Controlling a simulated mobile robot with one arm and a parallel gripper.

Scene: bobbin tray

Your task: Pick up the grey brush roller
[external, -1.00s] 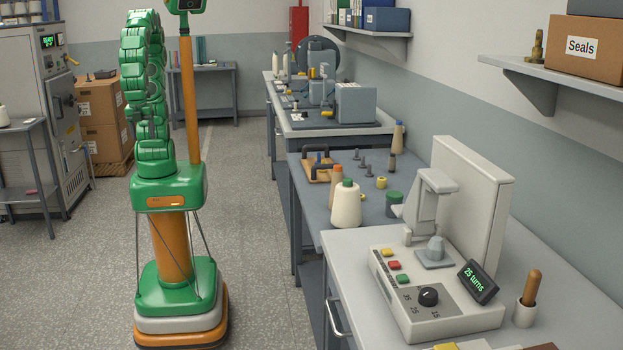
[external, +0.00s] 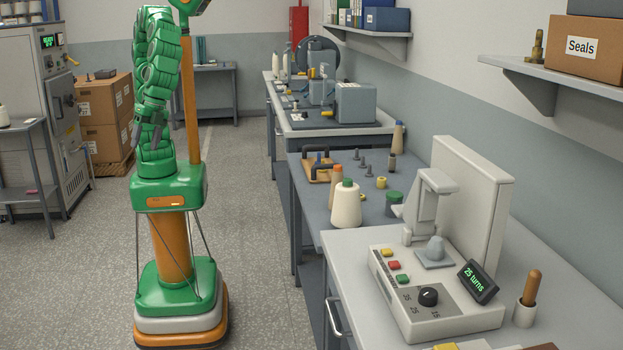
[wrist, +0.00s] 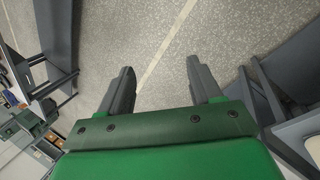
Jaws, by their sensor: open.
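I cannot make out a grey brush roller for certain in either view. My gripper (wrist: 160,66) is open in the wrist view, with two dark fingers spread apart and nothing between them, over speckled floor. In the external view my arm is folded up above my base, in the aisle left of the benches. The dark gripper fingers (external: 147,138) hang low in front of the arm there, well away from the benches.
The near bench carries a winder (external: 437,300) with a "25 turns" display. The far bench holds grey machines (external: 355,102). The aisle floor (external: 255,260) is clear.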

